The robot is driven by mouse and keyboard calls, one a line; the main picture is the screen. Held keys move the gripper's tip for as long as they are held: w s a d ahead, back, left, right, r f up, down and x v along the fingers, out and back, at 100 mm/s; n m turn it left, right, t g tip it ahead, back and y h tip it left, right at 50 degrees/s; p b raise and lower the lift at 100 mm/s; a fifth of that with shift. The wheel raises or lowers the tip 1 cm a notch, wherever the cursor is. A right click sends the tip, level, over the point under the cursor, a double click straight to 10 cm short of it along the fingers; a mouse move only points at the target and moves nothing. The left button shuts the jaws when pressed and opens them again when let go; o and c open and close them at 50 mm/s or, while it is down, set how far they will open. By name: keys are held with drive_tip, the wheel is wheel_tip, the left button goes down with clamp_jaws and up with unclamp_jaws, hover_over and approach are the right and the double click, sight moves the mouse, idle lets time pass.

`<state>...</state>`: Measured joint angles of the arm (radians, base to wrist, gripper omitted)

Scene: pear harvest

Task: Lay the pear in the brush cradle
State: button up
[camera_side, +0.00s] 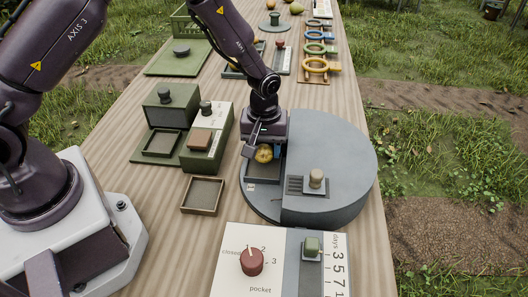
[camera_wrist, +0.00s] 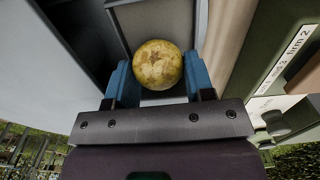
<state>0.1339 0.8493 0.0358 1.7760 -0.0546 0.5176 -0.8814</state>
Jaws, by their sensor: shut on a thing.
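My gripper (camera_side: 265,148) is shut on a round yellow-brown pear (camera_side: 264,154). In the wrist view the pear (camera_wrist: 158,64) sits between the two blue fingers of my gripper (camera_wrist: 159,78). The side view shows them at the open pocket (camera_side: 264,170) in the left part of a grey round drum. Whether the pear touches the pocket floor cannot be told. Behind the pear in the wrist view is a grey recess (camera_wrist: 160,20). I cannot make out for sure which thing is the brush cradle.
A small empty wooden tray (camera_side: 184,211) lies left of the drum (camera_side: 345,150). A green station (camera_side: 222,150) with dark boxes stands behind it. A panel (camera_side: 232,285) with a red pocket dial is in front. Colored rings (camera_side: 315,65) and more pears (camera_side: 296,9) lie farther back.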

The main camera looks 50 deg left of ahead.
drive_tip(key=s+a+r, duration=0.2)
drive_tip(key=s+r, duration=0.9)
drive_tip(key=s, duration=0.3)
drive_tip(key=a+n, duration=0.1)
drive_tip(key=a, duration=0.2)
drive_tip(key=a+f+n, duration=0.1)
drive_tip(key=a, duration=0.3)
drive_tip(key=s+a+f+n, duration=0.1)
drive_tip(key=a, duration=0.2)
drive_tip(key=shift+a+f+n, duration=0.2)
drive_tip(key=shift+n, duration=0.1)
drive_tip(key=m, duration=0.1)
hover_over(162, 145)
wheel_tip(162, 145, down, 3)
drive_tip(key=m, duration=0.3)
drive_tip(key=shift+f, duration=3.9)
drive_tip(key=shift+f, duration=0.1)
